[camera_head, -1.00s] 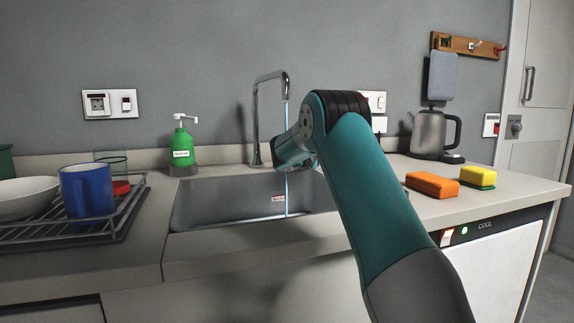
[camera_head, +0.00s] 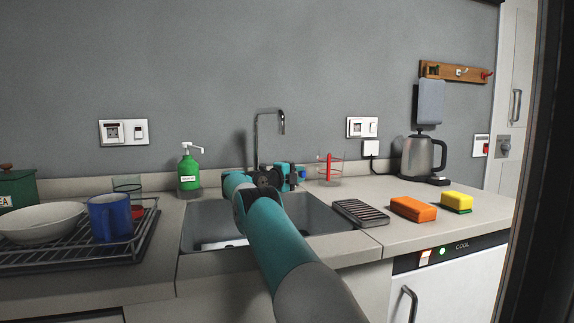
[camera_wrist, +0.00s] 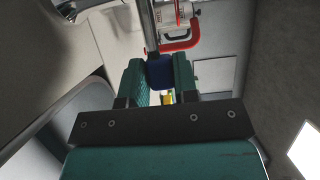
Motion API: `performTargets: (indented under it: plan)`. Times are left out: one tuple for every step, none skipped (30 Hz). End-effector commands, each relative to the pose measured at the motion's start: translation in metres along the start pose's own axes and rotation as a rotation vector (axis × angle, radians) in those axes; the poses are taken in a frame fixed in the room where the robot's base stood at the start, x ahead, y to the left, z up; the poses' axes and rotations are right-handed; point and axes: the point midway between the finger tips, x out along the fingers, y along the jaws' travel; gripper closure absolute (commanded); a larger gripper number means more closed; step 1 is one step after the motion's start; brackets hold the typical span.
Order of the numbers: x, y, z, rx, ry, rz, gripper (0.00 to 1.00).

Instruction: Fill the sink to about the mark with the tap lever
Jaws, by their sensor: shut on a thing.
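The grey sink (camera_head: 203,212) is set in the worktop, partly hidden by my arm. The chrome tap (camera_head: 257,140) stands behind it, and no stream shows below its spout. My gripper (camera_head: 291,177) is at the tap's base, behind the sink. In the wrist view my gripper (camera_wrist: 160,80) is shut on the dark blue end (camera_wrist: 160,70) of a metal rod (camera_wrist: 149,25), which looks like the tap lever. The mark and the water level in the sink cannot be made out.
A clear jug (camera_head: 330,168) with red on it stands right of the gripper. A green soap bottle (camera_head: 189,172) is left of the tap. A ridged black rack (camera_head: 360,212), an orange sponge (camera_head: 413,209) and the kettle (camera_head: 420,156) are on the right. A blue mug (camera_head: 109,217) is on the left.

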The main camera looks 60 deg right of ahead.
Motion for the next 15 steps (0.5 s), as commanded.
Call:
performTargets:
  plan:
    - [0.0005, -0.0077, 0.0018, 0.005, -0.001, -0.005, 1.00]
    - [0.0013, -0.0069, 0.0008, 0.004, 0.005, -0.005, 1.00]
    - [0.0025, -0.0061, -0.0006, 0.005, 0.012, -0.005, 1.00]
    - [0.0034, -0.0057, -0.0016, 0.005, 0.017, -0.005, 1.00]
    - [0.0041, -0.0053, -0.0025, 0.005, 0.021, -0.004, 1.00]
    - [0.0049, -0.0046, -0.0034, 0.006, 0.025, -0.004, 1.00]
    - [0.0053, -0.0040, -0.0040, 0.006, 0.028, -0.004, 1.00]
    - [0.0057, -0.0034, -0.0046, 0.005, 0.031, -0.004, 1.00]
    - [0.0060, -0.0028, -0.0052, 0.005, 0.033, -0.003, 1.00]
    - [0.0062, -0.0025, -0.0055, 0.006, 0.035, -0.003, 1.00]
    - [0.0063, -0.0022, -0.0058, 0.006, 0.036, -0.003, 1.00]
    - [0.0063, -0.0019, -0.0061, 0.006, 0.037, -0.003, 1.00]
    - [0.0063, -0.0016, -0.0063, 0.006, 0.038, -0.002, 1.00]
    - [0.0063, -0.0015, -0.0064, 0.006, 0.038, -0.002, 1.00]
    - [0.0062, -0.0013, -0.0066, 0.006, 0.039, -0.002, 1.00]
